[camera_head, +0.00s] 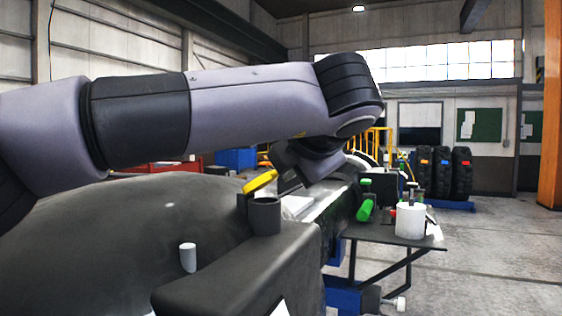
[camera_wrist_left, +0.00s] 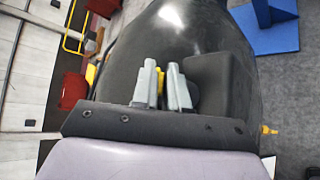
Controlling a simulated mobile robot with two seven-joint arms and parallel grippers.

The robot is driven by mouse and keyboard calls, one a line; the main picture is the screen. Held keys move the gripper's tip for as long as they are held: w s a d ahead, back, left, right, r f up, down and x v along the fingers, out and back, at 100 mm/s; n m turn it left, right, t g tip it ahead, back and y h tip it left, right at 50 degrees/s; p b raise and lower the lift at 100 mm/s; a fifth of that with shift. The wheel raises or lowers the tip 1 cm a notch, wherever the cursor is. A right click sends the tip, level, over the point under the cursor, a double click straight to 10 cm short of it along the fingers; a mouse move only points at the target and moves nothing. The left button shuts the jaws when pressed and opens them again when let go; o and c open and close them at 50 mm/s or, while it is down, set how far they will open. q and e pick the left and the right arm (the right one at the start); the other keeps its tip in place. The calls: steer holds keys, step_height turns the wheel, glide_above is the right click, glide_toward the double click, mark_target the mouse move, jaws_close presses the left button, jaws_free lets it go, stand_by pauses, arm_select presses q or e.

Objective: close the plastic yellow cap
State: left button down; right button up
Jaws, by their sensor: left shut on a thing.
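The yellow cap (camera_head: 260,181) stands tilted up beside the open top of a dark round neck (camera_head: 265,215) in the head view. My left arm reaches over from the left and bends down behind the cap. In the left wrist view my left gripper (camera_wrist_left: 163,76) has its two grey fingers close together, with a narrow strip of the yellow cap (camera_wrist_left: 160,84) between them. The fingers are shut on it. The neck cannot be made out clearly in the wrist view. My right gripper is in neither view.
A large dark rounded body (camera_head: 120,235) fills the lower left, with a small pale peg (camera_head: 188,257). A side shelf (camera_head: 385,233) on the right holds a white cylinder (camera_head: 410,221) and a green-handled item (camera_head: 365,210). Open floor lies farther right.

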arm_select(q)
steer(key=f+b, duration=0.1)
steer(key=d+f, duration=0.1)
steer(key=f+b, duration=0.1)
steer(key=shift+s+d+f+b, duration=0.2)
steer(key=shift+s+d+b, duration=0.05)
steer(key=shift+s+b, duration=0.1)
steer(key=shift+d+f+b, duration=0.15)
steer(key=shift+f+b, duration=0.25)
steer(key=shift+b, duration=0.05)
steer(key=shift+f+b, duration=0.3)
steer(key=c, duration=1.2)
jaws_free()
steer(key=shift+r, duration=0.1)
steer(key=shift+a, duration=0.2)
